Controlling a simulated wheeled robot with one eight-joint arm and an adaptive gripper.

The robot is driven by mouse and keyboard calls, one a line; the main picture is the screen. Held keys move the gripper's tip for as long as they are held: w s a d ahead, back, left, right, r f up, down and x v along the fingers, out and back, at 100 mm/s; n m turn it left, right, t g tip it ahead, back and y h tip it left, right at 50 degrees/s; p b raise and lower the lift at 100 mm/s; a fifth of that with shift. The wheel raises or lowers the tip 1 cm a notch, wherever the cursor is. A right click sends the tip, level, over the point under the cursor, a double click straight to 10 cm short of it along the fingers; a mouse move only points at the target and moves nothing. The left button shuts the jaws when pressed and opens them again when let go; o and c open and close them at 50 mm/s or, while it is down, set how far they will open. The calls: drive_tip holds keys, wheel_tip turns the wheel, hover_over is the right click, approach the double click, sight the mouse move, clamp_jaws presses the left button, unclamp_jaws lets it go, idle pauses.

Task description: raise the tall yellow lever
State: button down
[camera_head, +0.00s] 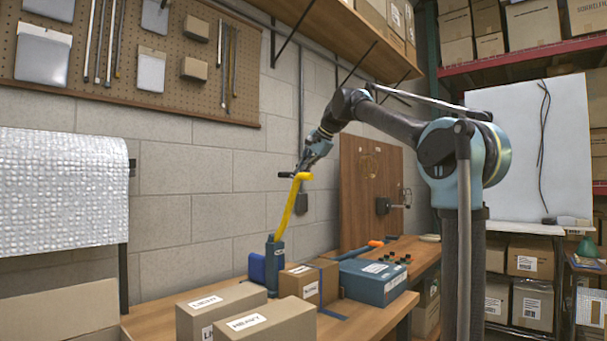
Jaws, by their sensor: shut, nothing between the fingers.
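The tall yellow lever (288,208) rises from a blue base (275,262) on the workbench and leans a little to the right. It stands nearly upright and its top bends to the right. My gripper (299,174) is at the lever's top end, with its fingers pointing down. It is shut with nothing between the fingers. It overlaps or nearly meets the top of the lever in this view; I cannot tell whether they touch.
Boxes marked LIGHT (205,322) and HEAVY (262,328) stand at the front of the workbench (150,318). A strapped carton (300,281) and a blue box (373,283) stand right of the lever base. An orange handle (358,252) lies behind them. A wooden panel (362,180) stands behind.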

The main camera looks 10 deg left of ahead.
drive_tip(key=shift+w+a+r+g+h, duration=0.35)
drive_tip(key=shift+w+a+h, duration=0.15)
drive_tip(key=shift+a, duration=0.2)
drive_tip(key=shift+w+a+r+g+h, duration=0.3)
drive_tip(key=shift+w+a+h, duration=0.2)
drive_tip(key=shift+a, duration=0.2)
drive_tip(key=shift+w+a+r, duration=0.15)
drive_tip(key=shift+w+a, duration=0.3)
drive_tip(key=shift+a, duration=0.25)
drive_tip(key=shift+w+a+r, duration=0.1)
drive_tip(key=shift+w+a, duration=0.35)
drive_tip(key=shift+a, duration=0.25)
drive_tip(key=shift+v, duration=3.7)
drive_tip(key=shift+w+r, duration=0.1)
